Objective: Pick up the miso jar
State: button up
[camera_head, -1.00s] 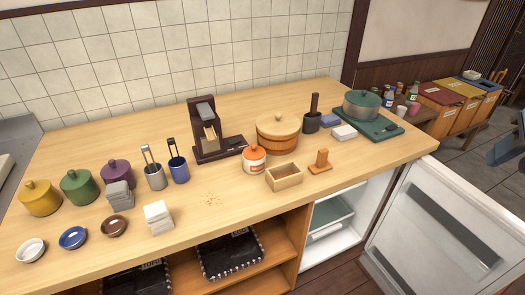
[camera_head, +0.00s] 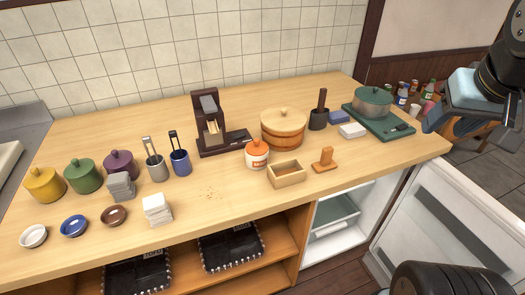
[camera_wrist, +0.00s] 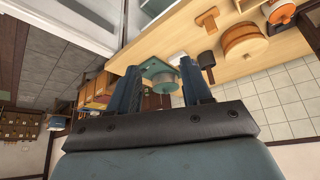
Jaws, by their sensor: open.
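The miso jar (camera_head: 257,157) appears to be the small white jar with an orange lid and an orange label; I cannot read the label. It stands upright on the wooden counter (camera_head: 225,185), between the wooden tub and the open wooden box. Its orange lid also shows at the top right of the wrist view (camera_wrist: 282,14). My gripper (camera_wrist: 163,88) is open and empty, its two fingers apart in the wrist view. In the head view it is raised at the right edge, beyond the counter's right end and well away from the jar.
A wooden tub (camera_head: 283,132) is close behind the jar, a wooden box (camera_head: 287,178) in front, and a dark dispenser (camera_head: 212,125) behind left. A green pot (camera_head: 373,102) stands on a green board at right. The fridge door (camera_head: 440,215) hangs open below the counter.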

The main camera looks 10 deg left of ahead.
jog(key=shift+o, duration=1.4)
jog(key=shift+w+a+f+n+g, duration=0.15)
jog(key=shift+w+f+n+g, duration=0.15)
jog(key=shift+f+n, duration=0.15)
jog(key=o, duration=0.6)
jog(key=w+a+f+n+g+h, duration=0.1)
jog(key=f+n, duration=0.1)
jog(key=w+a+f+n+g+h, duration=0.1)
jog(key=w+a+f+n+h, duration=0.1)
jog(key=f+n, duration=0.1)
jog(key=w+a+f+n+g+h, duration=0.1)
jog(key=w+f+n+h, duration=0.1)
jog(key=shift+w+a+f+n+g, duration=0.2)
jog(key=shift+a+f+n+g, duration=0.05)
jog(key=shift+a+g, duration=0.15)
jog(key=shift+o, duration=0.2)
jog(key=n+t, duration=1.6)
jog(key=n, duration=0.9)
send_near(258, 146)
jog(key=shift+y, duration=0.3)
jog(key=shift+f+x, duration=0.2)
jog(key=shift+x, duration=1.75)
jog(key=shift+f+x, duration=0.25)
jog(key=shift+x, duration=1.7)
jog(key=shift+f+x, duration=0.2)
jog(key=shift+x, duration=1.75)
